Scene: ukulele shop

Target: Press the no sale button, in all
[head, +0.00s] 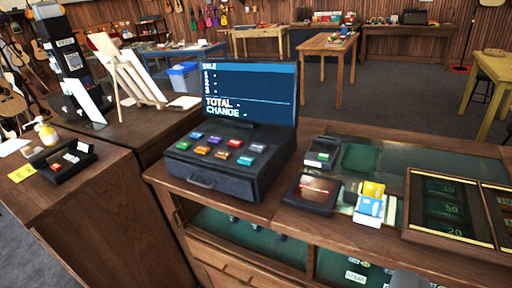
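A dark cash register (222,170) stands on the wooden counter, left of the middle. Its sloped top has several coloured buttons in two rows: blue, purple, orange, teal, red, grey and others. Their labels are too small to read, so I cannot tell which is the no sale button. The register's screen (249,92) shows a list with TOTAL and CHANGE lines. The drawer with its handle is at the front and looks shut. A grey rounded shape at the bottom edge, right of the middle, may be the tip of my gripper (408,280). It is well apart from the register, and its fingers cannot be made out.
A card terminal (322,153) and a dark square pad (312,193) sit right of the register. Yellow and blue cards (371,200) and a wood-framed price display (459,208) lie further right. A black tray (69,162) and pump bottle (46,131) stand at left.

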